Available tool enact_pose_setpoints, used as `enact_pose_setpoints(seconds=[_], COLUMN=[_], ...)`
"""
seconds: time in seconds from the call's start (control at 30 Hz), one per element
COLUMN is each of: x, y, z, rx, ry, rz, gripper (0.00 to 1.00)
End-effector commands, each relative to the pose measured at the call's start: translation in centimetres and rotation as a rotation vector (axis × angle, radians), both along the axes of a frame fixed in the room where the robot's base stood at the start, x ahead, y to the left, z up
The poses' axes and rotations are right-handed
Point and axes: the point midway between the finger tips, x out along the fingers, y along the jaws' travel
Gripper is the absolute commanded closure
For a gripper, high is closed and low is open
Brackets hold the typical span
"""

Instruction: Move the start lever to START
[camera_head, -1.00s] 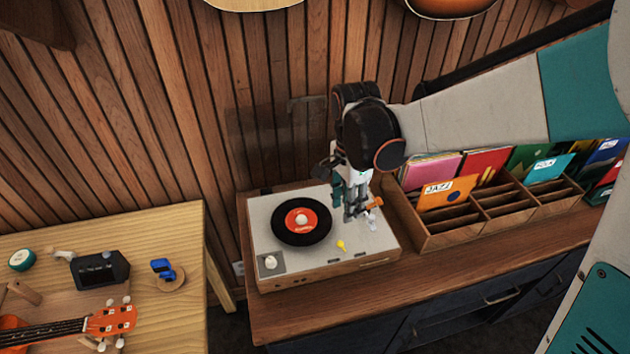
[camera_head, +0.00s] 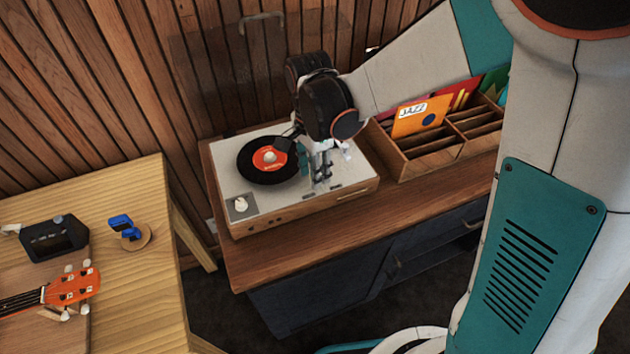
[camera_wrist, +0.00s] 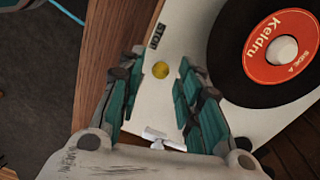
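The record player (camera_head: 245,210) stands on a wooden cabinet, with a black record and orange label (camera_head: 270,157) on it. In the head view my gripper (camera_head: 321,178) is over the deck's right front part and hides the lever. The START mark is not visible.
A white tonearm piece (camera_wrist: 163,139) lies near the finger bases. A wooden record crate (camera_head: 420,160) stands right of the player. A light wood table (camera_head: 150,290) with a ukulele (camera_head: 72,288) is at left. My arm covers the right side.

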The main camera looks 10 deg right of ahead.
Motion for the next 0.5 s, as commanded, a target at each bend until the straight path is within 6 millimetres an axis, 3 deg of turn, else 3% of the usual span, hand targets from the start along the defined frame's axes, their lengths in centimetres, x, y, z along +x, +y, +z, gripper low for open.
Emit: enact_pose_setpoints(seconds=[0.13, 0.5], x=[-0.05, -0.10], y=[-0.04, -0.06], z=[-1.40, -1.68], rx=[0.000, 0.000], ry=[0.000, 0.000], rz=[0.000, 0.000], gripper=[0.67, 0.67])
